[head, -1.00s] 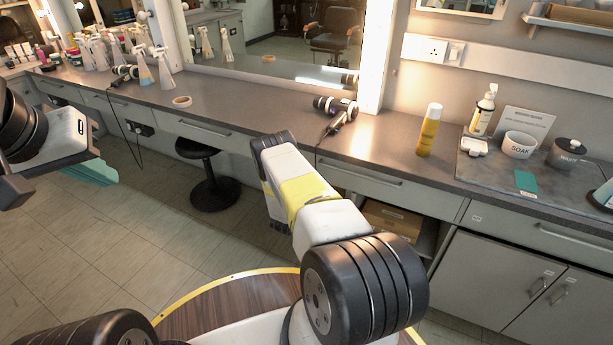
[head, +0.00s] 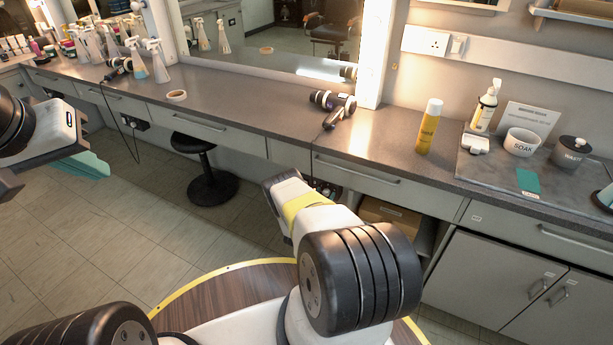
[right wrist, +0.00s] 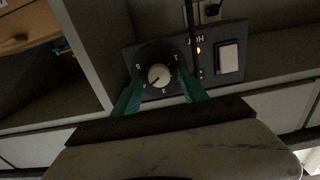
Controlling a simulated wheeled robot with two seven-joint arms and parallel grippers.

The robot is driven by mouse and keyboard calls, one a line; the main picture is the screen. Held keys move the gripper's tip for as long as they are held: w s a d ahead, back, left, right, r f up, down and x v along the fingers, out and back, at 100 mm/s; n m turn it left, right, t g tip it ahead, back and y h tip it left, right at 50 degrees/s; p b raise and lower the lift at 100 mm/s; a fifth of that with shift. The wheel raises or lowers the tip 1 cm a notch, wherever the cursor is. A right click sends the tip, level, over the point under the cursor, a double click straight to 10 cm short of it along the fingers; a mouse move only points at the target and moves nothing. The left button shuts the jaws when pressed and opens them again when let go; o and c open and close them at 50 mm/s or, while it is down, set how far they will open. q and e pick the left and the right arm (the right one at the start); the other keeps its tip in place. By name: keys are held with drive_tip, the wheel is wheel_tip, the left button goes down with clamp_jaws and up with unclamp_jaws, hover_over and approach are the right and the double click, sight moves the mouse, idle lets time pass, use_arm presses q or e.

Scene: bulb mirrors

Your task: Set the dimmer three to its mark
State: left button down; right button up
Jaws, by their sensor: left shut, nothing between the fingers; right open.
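In the right wrist view a round black dial with a pale centre knob (right wrist: 158,76) sits on a dark panel (right wrist: 238,34), with numbers around it that look upside down. I cannot tell which dimmer it is, and I cannot make out its mark. My right gripper (right wrist: 160,82) is open, its two teal fingers on either side of the dial. Whether they touch it I cannot tell. In the head view my right arm's wrist hides that gripper, low before the counter. My left gripper (head: 90,166) is shut and empty at the left, out over the floor.
A white rocker switch (right wrist: 228,58) and a small lit lamp (right wrist: 199,50) sit beside the dial. A black stool (head: 212,186) stands below.

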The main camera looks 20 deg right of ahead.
drive_tip(key=shift+w+d, duration=0.1)
drive_tip(key=shift+w, duration=0.05)
clamp_jaws()
drive_tip(key=shift+n, duration=0.3)
drive_tip(key=n, duration=0.5)
drive_tip(key=shift+f, duration=0.1)
drive_tip(key=n, duration=0.6)
drive_tip(key=shift+w+a+f, duration=0.1)
drive_tip(key=shift+w+a, duration=0.05)
drive_tip(key=shift+a, duration=0.1)
drive_tip(key=shift+n, duration=0.3)
